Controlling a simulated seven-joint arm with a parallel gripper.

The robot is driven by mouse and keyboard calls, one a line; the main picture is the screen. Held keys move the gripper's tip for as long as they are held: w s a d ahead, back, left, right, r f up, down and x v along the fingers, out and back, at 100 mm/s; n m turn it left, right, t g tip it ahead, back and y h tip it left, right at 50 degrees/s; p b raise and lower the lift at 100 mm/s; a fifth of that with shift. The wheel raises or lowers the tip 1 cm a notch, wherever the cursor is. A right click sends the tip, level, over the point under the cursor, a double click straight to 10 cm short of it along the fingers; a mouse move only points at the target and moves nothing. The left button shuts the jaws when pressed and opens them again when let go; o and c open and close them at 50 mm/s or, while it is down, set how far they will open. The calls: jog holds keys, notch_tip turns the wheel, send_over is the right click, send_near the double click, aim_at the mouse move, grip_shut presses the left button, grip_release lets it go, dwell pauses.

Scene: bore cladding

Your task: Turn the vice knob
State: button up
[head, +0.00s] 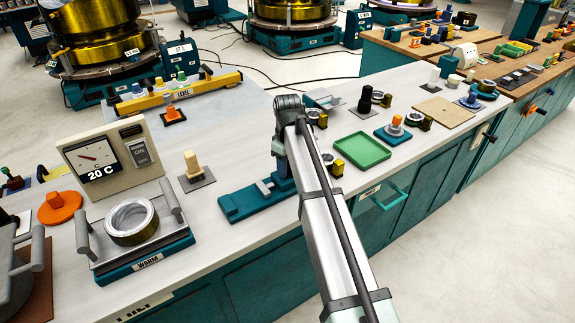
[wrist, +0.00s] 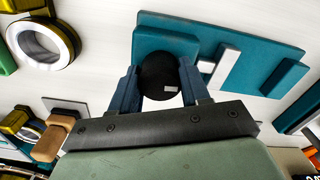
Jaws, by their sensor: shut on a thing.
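The vice has a teal base (head: 250,200) and stands near the front edge of the bench, left of the arm's end. It also shows in the wrist view (wrist: 240,75), with a raised teal block and pale bars across it. The black round vice knob (wrist: 160,72) sits between the two blue fingers of my gripper (wrist: 158,85), at the side of the vice. The fingers are closed on the knob.
A green tray (head: 361,152) lies right of my arm, with gold-ringed parts near it. A wooden-handled brush (head: 193,167) stands left of the vice. A warmer (head: 140,240) with a metal ring and a temperature box (head: 110,160) are farther left. Bare bench lies behind the vice.

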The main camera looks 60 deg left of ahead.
jog(key=shift+n, duration=2.3)
jog(key=o, duration=1)
jog(key=shift+o, duration=0.2)
notch_tip(320, 180, up, 14)
jog(key=shift+w+f, duration=0.1)
